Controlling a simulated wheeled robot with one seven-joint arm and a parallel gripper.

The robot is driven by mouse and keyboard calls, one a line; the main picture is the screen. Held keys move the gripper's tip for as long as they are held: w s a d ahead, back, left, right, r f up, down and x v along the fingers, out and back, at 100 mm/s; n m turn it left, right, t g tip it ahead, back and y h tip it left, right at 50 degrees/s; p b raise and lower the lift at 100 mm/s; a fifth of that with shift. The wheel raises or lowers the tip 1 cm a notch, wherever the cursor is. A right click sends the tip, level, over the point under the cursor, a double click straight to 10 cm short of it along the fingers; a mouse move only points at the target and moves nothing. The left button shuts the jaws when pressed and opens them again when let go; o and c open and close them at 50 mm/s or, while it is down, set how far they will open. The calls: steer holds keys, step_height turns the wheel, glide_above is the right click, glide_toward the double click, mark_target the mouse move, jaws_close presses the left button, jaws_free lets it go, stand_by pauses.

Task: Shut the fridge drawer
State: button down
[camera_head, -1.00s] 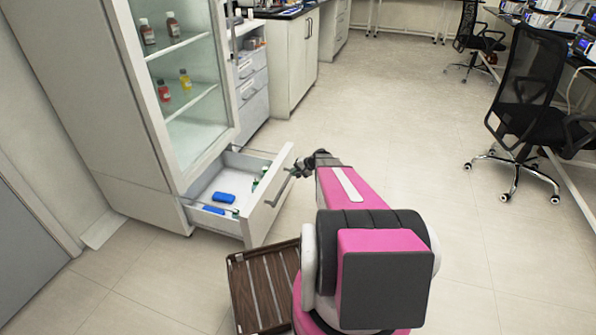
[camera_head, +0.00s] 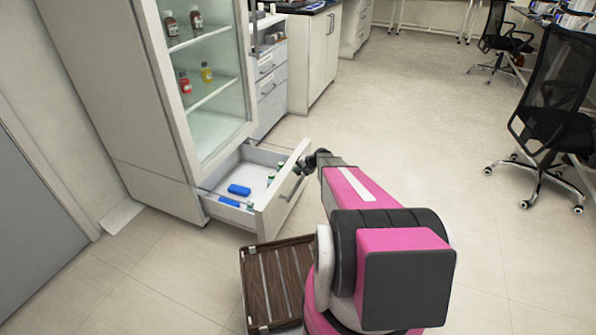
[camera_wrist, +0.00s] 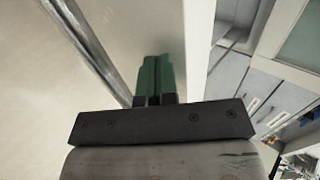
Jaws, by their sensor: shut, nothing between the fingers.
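The fridge drawer (camera_head: 283,199) is pulled out at the bottom of the tall white fridge cabinet (camera_head: 130,110). Its front panel has a bar handle, and blue items and small green-capped items lie inside. My gripper (camera_head: 303,163) is at the right end of the drawer front, close to its top corner. Whether it touches the panel I cannot tell. In the wrist view my gripper (camera_wrist: 154,62) shows its green fingers shut together with nothing between them, in front of a pale surface.
The fridge's glass-fronted upper part (camera_head: 205,75) holds several small bottles. Grey drawers (camera_head: 272,85) and a white counter cabinet (camera_head: 318,60) stand behind it. Black office chairs (camera_head: 550,120) are at the right. The floor between is clear.

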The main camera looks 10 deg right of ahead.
steer(key=w+a, duration=1)
steer(key=a, duration=0.4)
steer(key=w+a, duration=1)
steer(key=a, duration=0.4)
steer(key=shift+w+a, duration=0.25)
steer(key=shift+w, duration=0.15)
steer(key=shift+w+a, duration=0.1)
steer(key=s+d+f+v, duration=0.2)
steer(key=v, duration=1.2)
steer(key=s+d+r+n+g+h, duration=0.2)
steer(key=s+d+r, duration=0.2)
steer(key=s, duration=1.1)
steer(key=s+d+r+n+g+h, duration=0.1)
steer(key=s+d+r+n+h, duration=0.1)
steer(key=s, duration=1.3)
steer(key=s+d+r+n+g+h, duration=0.2)
steer(key=s+d+r, duration=0.4)
steer(key=s, duration=0.9)
steer(key=shift+d+r+n+g+h, duration=0.15)
steer(key=shift+r+n+g+h, duration=0.15)
steer(key=shift+r+n+h, duration=0.4)
